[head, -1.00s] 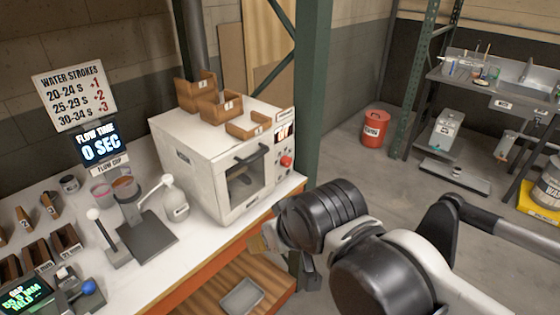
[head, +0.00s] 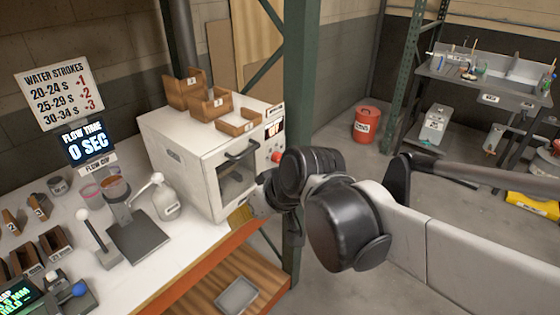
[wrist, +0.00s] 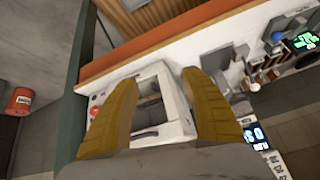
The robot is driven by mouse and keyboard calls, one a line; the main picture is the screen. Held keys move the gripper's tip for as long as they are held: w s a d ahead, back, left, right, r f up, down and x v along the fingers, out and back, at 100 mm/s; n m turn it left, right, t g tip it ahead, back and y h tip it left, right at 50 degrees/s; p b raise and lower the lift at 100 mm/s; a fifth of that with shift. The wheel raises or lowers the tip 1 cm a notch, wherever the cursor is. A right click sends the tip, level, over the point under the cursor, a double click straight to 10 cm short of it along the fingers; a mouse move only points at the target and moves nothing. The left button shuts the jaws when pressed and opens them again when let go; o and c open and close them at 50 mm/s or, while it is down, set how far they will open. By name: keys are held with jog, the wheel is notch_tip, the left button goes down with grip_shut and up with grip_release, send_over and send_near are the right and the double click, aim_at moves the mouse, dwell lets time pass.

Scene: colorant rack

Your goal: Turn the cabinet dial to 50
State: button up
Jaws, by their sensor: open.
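The white cabinet (head: 185,152) stands on the bench with its windowed door (head: 238,172) shut. Its red dial (head: 277,157) is on the right of the front, below a small lit display (head: 274,130) whose text is too small to read surely. The dial's setting cannot be read. My gripper (head: 240,214) is below and in front of the door, partly hidden by my wrist. In the wrist view my gripper's yellow fingers (wrist: 160,80) are spread and empty, with the cabinet (wrist: 178,128) showing between and beyond them. The red dial (wrist: 94,112) lies just left of the left finger, apart from it.
Several brown bins (head: 210,105) sit on the cabinet. A green post (head: 303,110) rises close to the right. A red bucket (head: 366,124) stands on the open floor behind.

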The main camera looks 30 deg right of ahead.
jog(key=w+d+f+n+t+y+b, duration=0.1)
jog(key=w+d, duration=0.1)
jog(key=w, duration=0.3)
jog(key=w+d+f+n+y, duration=0.1)
jog(key=w+d+y, duration=0.15)
jog(key=w, duration=0.25)
jog(key=n+t+y+b, duration=0.2)
jog(key=n+t, duration=0.2)
jog(key=t, duration=0.5)
send_near(280, 159)
jog(key=shift+h, duration=0.25)
jog(key=b+x, duration=0.2)
jog(key=x, duration=0.8)
jog(key=shift+a, duration=0.1)
grip_shut()
